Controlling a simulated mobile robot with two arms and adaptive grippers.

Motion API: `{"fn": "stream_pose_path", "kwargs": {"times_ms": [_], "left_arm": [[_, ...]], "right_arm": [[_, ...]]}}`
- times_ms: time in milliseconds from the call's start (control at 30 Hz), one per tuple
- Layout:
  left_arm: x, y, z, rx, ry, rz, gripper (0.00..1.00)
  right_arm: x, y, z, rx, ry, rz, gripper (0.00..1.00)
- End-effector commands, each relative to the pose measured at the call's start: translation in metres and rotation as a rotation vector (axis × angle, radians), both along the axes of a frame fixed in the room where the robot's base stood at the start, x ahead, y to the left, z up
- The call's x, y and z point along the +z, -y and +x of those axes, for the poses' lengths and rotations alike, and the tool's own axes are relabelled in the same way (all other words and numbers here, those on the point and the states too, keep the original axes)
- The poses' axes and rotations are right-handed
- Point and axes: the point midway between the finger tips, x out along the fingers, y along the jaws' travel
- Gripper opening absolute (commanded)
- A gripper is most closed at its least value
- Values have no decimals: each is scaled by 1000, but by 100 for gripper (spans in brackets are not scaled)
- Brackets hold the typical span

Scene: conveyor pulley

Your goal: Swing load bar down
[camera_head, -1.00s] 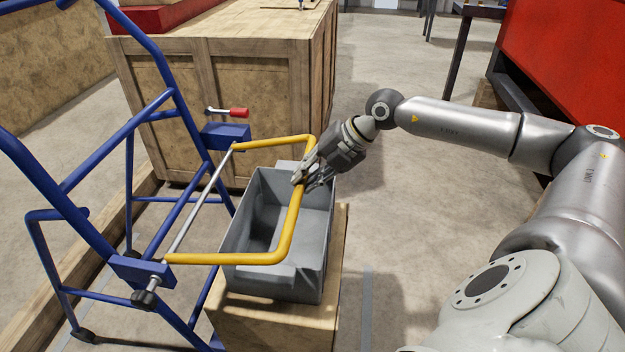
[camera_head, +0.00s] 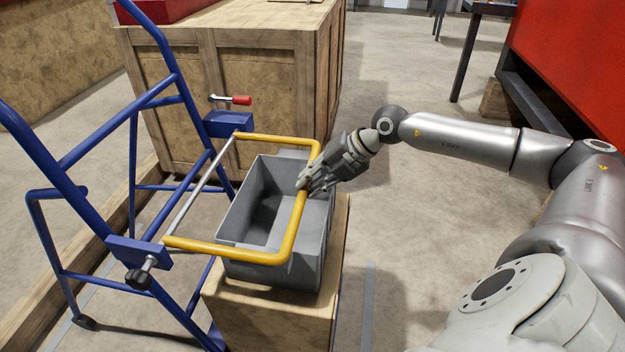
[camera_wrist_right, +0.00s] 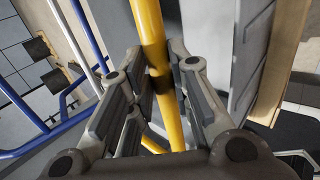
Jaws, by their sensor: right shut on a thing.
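The load bar is a yellow U-shaped tube (camera_head: 288,236) hinged on a silver rod (camera_head: 200,187) between two blue blocks of a blue frame (camera_head: 97,150). In the head view the bar stands out to the right, over a grey bin (camera_head: 322,222). My right gripper (camera_head: 304,186) is shut on the bar's outer length, near its far corner. In the right wrist view the yellow bar (camera_wrist_right: 150,35) runs between the two fingers (camera_wrist_right: 158,95). The fingers hide part of the bar. My left gripper is not in view.
The grey bin stands on a wooden box (camera_head: 265,322) beneath the bar. A red-handled lever (camera_head: 240,100) sits by the far blue block. A large wooden crate (camera_head: 265,100) is behind. A red machine (camera_head: 570,60) is at the right, with clear floor (camera_head: 420,220) between.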

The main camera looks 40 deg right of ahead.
Motion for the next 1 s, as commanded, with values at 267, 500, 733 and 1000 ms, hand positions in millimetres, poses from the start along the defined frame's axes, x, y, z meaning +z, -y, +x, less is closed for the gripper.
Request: {"fn": "stream_pose_path", "kwargs": {"times_ms": [267,500,733,1000], "left_arm": [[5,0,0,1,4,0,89],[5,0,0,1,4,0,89],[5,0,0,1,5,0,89],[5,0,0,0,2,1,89]], "right_arm": [[-22,3,-7,7,-33,-19,0],[-23,3,-7,7,-32,-18,0],[-23,2,-7,8,-33,-16,36],[-22,2,-8,8,-33,-15,41]]}}
